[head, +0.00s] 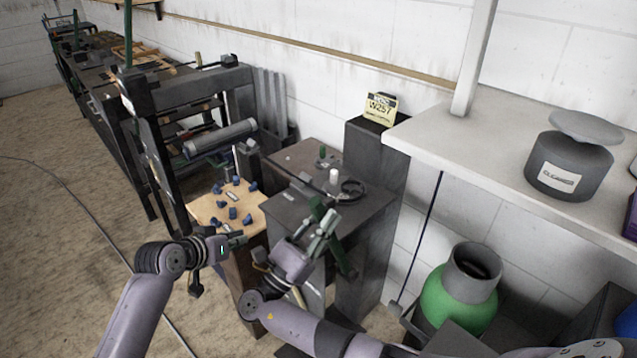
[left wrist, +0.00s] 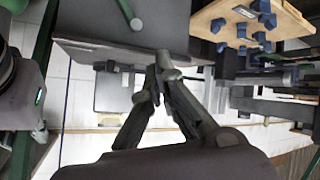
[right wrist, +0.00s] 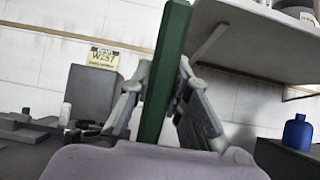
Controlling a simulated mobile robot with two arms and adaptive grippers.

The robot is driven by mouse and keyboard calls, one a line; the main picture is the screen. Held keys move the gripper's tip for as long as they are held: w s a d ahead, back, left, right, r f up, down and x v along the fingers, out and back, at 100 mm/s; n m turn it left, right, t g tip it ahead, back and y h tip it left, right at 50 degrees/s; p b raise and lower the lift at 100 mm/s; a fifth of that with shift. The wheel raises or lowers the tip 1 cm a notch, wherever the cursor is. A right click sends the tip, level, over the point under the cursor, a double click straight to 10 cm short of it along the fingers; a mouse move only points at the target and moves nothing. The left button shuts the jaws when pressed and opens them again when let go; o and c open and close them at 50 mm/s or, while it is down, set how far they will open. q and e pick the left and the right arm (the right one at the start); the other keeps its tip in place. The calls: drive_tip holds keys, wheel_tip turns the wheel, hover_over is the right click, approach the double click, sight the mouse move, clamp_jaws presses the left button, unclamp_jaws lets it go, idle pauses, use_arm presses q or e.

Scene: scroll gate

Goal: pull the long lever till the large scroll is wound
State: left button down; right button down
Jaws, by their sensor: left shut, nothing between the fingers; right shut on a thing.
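The long lever is a dark green bar (head: 338,250) standing tilted at the front of the dark cabinet. My right gripper (head: 322,222) is shut on its upper part. In the right wrist view the lever (right wrist: 165,75) rises between the two fingers. My left gripper (head: 238,240) is shut and empty, left of the lever beside the wooden board. In the left wrist view its fingertips (left wrist: 160,70) meet with nothing between them. A large grey roller, seemingly the large scroll (head: 220,138), lies across the dark frame behind the board. How far it is wound cannot be told.
The wooden board (head: 229,206) carries several blue knobs. The dark cabinet top (head: 300,207) holds a white knob and small fittings. A white shelf (head: 455,150) with a grey canister (head: 570,165) overhangs on the right. A green cylinder (head: 462,295) stands below it.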

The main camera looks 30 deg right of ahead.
drive_tip(key=shift+f, duration=0.2)
use_arm(q)
drive_tip(key=s+d+r+m+g+h, duration=0.1)
drive_tip(key=s+d+r+m, duration=0.25)
drive_tip(key=r, duration=0.45)
drive_tip(key=s+d+r+m+g, duration=0.15)
drive_tip(key=s+d+r, duration=0.25)
drive_tip(key=r, duration=0.4)
drive_tip(key=s+d+r+m+g+h, duration=0.1)
drive_tip(key=s+d+r+m, duration=0.25)
drive_tip(key=r, duration=0.45)
drive_tip(key=shift+n, duration=0.25)
drive_tip(key=shift+d+f, duration=1.1)
drive_tip(key=shift+f, duration=0.35)
drive_tip(key=shift+d+f, duration=1.1)
drive_tip(key=shift+f, duration=0.3)
drive_tip(key=shift+a, duration=0.1)
